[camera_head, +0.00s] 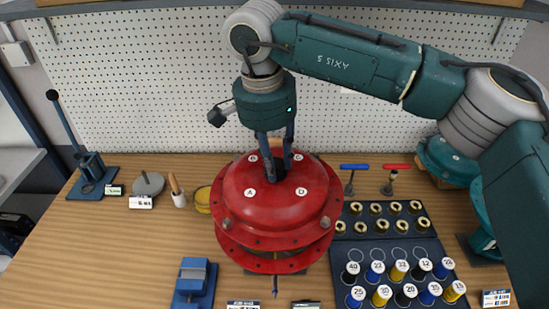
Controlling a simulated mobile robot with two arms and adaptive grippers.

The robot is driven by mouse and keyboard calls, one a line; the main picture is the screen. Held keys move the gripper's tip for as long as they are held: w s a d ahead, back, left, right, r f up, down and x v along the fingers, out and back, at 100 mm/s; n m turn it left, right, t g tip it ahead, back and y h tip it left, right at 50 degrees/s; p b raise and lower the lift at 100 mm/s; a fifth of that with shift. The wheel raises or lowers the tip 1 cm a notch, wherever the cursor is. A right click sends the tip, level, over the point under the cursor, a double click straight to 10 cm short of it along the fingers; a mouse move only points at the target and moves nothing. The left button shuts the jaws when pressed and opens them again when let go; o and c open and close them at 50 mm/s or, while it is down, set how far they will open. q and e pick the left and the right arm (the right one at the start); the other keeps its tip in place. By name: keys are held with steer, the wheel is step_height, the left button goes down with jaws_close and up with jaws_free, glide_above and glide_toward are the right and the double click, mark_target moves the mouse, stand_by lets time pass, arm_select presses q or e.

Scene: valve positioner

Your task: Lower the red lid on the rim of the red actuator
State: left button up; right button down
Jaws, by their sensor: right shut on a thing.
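My right gripper (275,172) comes down from above, its fingers shut on the top middle of the red lid (252,214). The lid is a domed red cover with a flange and white letter labels, A and D nearest the front. Below its flange shows the red rim of the actuator (275,266), with a narrow band between the two. The lid looks roughly level and above the rim; whether they touch anywhere I cannot tell. The lid hides most of the actuator. My left gripper is out of view.
A dark tray (375,250) with brass rings and coloured, numbered cylinders stands close at the right. Blue and red T-handles (353,167) are behind it. A blue vise (195,281) is front left, a lever press (90,170) far left. Wood is bare at left.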

steer(key=shift+w+f, duration=0.15)
steer(key=shift+f, duration=0.15)
steer(key=shift+f+b, duration=0.55)
steer(key=shift+f, duration=0.35)
steer(key=shift+f+b, duration=0.55)
steer(key=shift+f, duration=0.2)
steer(key=shift+f+b, duration=0.3)
steer(key=shift+f, duration=0.15)
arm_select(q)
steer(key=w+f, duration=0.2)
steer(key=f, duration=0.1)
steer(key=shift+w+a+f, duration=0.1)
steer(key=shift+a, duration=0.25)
arm_select(e)
steer(key=shift+f, duration=0.3)
arm_select(q)
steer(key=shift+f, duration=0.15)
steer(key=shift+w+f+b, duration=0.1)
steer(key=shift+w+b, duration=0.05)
steer(key=shift+b, duration=0.2)
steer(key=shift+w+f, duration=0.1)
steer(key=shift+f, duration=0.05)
arm_select(e)
steer(key=shift+f, duration=0.15)
